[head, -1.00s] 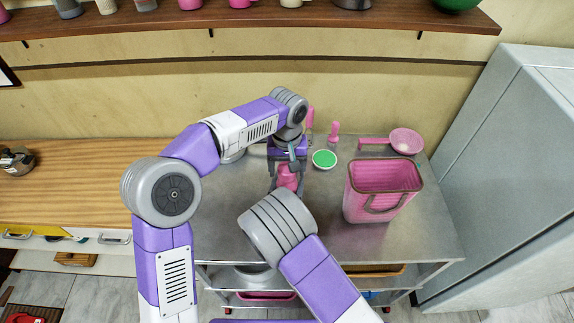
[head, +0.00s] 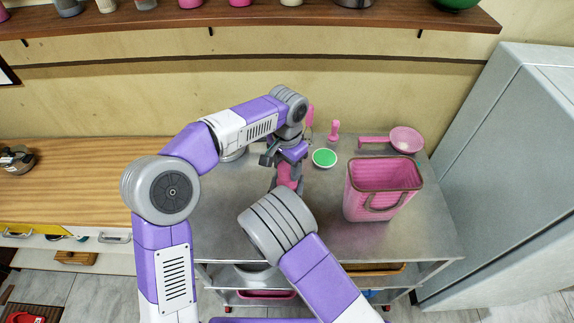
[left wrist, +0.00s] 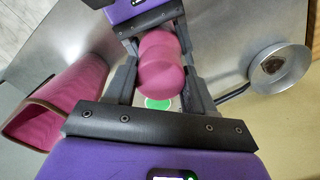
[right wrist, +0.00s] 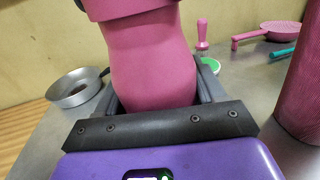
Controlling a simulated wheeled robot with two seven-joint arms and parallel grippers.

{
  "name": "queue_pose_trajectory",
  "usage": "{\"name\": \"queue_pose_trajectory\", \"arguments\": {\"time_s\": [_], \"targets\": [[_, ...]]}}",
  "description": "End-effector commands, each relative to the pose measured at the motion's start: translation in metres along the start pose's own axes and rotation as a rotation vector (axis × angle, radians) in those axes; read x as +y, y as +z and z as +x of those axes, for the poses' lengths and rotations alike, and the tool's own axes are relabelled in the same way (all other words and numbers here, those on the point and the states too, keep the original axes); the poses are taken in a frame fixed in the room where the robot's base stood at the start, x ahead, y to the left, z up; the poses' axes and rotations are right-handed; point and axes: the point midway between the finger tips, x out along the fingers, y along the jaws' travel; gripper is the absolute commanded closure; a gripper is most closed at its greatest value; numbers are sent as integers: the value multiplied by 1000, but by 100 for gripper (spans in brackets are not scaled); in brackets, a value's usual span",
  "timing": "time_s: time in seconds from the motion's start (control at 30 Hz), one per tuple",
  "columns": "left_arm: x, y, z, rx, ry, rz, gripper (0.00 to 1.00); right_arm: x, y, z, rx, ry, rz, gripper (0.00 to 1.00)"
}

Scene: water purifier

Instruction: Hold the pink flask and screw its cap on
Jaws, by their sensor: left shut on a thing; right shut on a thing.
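The pink flask (head: 289,176) stands upright near the middle of the metal table, partly hidden by my arms. My right gripper (right wrist: 155,95) is shut around the body of the flask, which fills the right wrist view. Its fingers are hidden behind my forearm in the head view. My left gripper (head: 289,161) points down from above the flask and is shut on the pink cap (left wrist: 160,65), which sits between its fingers in the left wrist view. The cap also shows at the top of the right wrist view (right wrist: 128,8). Whether the threads are tight cannot be seen.
A pink basket (head: 372,205) stands to the right on the table. Behind it lies a pink strainer (head: 405,140). A small bowl with green contents (head: 325,158) and a pink-handled tool (head: 334,132) are nearby. A shelf runs above.

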Motion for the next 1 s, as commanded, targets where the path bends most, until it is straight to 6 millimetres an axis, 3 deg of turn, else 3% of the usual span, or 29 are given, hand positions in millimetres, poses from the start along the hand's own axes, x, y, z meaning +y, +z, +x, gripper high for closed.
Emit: {"name": "queue_pose_trajectory", "arguments": {"time_s": [0.07, 0.1, 0.27, 0.57, 0.8, 1.0], "targets": [[0, 0, 0, 0, 0, -3, 82, 0, 0, 0, 0, 0, 0, 100], [0, 0, 0, 0, 0, -4, 43, 0, 0, 0, 0, 0, 0, 100], [0, 0, 0, 0, 0, -5, 20, 0, 0, 0, 0, 0, 0, 100], [0, 0, -4, 2, 0, -7, 20, 0, 0, 0, 0, 0, 0, 100], [0, -1, -34, 4, -2, -8, 20, 0, 0, 0, 0, 0, 0, 100], [0, 0, -45, 0, 1, -7, 20, 0, 0, 0, 0, 0, 0, 100]]}}
